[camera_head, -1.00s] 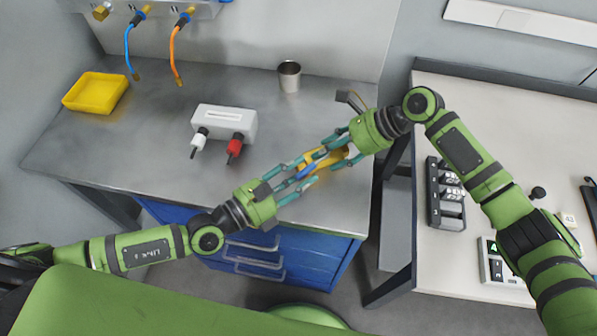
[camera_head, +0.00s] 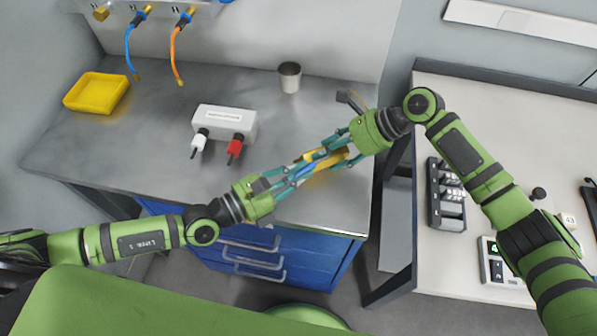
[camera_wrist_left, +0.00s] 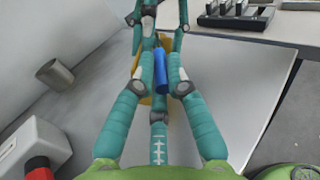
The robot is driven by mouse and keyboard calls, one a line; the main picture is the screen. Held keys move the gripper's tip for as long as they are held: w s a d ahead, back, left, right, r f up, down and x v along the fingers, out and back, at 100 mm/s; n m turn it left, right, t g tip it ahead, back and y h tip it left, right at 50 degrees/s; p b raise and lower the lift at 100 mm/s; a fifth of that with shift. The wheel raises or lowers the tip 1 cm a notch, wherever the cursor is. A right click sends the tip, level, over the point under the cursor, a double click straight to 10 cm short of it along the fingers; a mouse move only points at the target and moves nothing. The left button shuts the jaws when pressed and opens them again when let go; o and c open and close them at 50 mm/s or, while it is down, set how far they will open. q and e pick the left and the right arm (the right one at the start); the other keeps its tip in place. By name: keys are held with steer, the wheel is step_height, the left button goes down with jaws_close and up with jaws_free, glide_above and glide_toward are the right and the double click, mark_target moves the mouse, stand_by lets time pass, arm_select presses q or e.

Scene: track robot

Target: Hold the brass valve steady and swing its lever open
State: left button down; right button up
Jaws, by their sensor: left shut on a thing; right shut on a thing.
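The brass valve (camera_head: 325,160) is above the front right part of the metal bench, partly hidden by fingers. Its blue lever (camera_head: 304,171) points toward my left gripper; the lever also shows in the left wrist view (camera_wrist_left: 161,68), between the teal fingers. My left gripper (camera_head: 303,172) is shut on the blue lever. My right gripper (camera_head: 337,147) reaches in from the upper right and is shut on the brass valve body. In the left wrist view, the right gripper's fingers (camera_wrist_left: 155,18) show at the top, and the brass (camera_wrist_left: 143,92) shows only in part.
A white box (camera_head: 225,120) with white and red connectors stands left of the valve. A metal cup (camera_head: 289,77) and a yellow tray (camera_head: 97,92) stand farther back. Blue and orange hoses (camera_head: 178,55) hang at the back left. A second table (camera_head: 440,100) stands at the right.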

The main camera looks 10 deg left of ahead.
arm_select(q)
steer(key=c, duration=1.3)
jaws_free()
steer(key=shift+o, duration=0.2)
steer(key=shift+s+a, duration=0.1)
steer(key=v, duration=1.1)
steer(key=shift+s+a, duration=0.25)
steer(key=shift+s, duration=0.1)
